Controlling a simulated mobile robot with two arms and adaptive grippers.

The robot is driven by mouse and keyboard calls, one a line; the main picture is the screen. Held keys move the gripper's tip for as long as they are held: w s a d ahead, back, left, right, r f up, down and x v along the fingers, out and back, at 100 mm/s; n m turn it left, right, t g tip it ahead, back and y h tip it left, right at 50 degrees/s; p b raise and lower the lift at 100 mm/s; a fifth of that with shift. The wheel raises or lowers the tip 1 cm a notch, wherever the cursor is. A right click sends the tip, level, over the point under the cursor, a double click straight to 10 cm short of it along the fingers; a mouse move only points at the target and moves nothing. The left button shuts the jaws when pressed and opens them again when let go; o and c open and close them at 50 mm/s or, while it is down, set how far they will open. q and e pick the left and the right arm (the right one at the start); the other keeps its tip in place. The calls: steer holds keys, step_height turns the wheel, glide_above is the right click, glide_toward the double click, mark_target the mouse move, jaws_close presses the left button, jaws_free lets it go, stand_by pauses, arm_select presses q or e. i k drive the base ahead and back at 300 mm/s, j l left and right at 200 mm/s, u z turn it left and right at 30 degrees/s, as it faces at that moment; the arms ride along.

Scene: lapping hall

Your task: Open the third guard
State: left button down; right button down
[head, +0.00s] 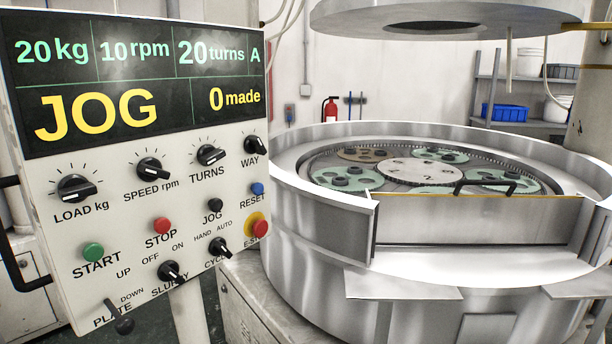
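A lapping machine (320,222) with a round metal tub stands at the right. In the front gap of its rim is what looks like a guard (420,196), a pane with a thin yellow top edge. A black bar handle (487,187) sits at that edge. The pane seems to stand upright across the gap, but I cannot be sure how far it is shut. I see no number on it, so I cannot tell whether it is the third guard. Neither of my grippers is in view.
A control panel (190,185) fills the left and reads JOG and 0 made. A large upper plate (400,22) hangs above the tub. Green carriers (345,177) lie inside. Shelves with a blue bin (505,112) and a red extinguisher (330,110) are behind.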

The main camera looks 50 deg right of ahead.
mark_target(455, 219)
steer(key=z, duration=1.65)
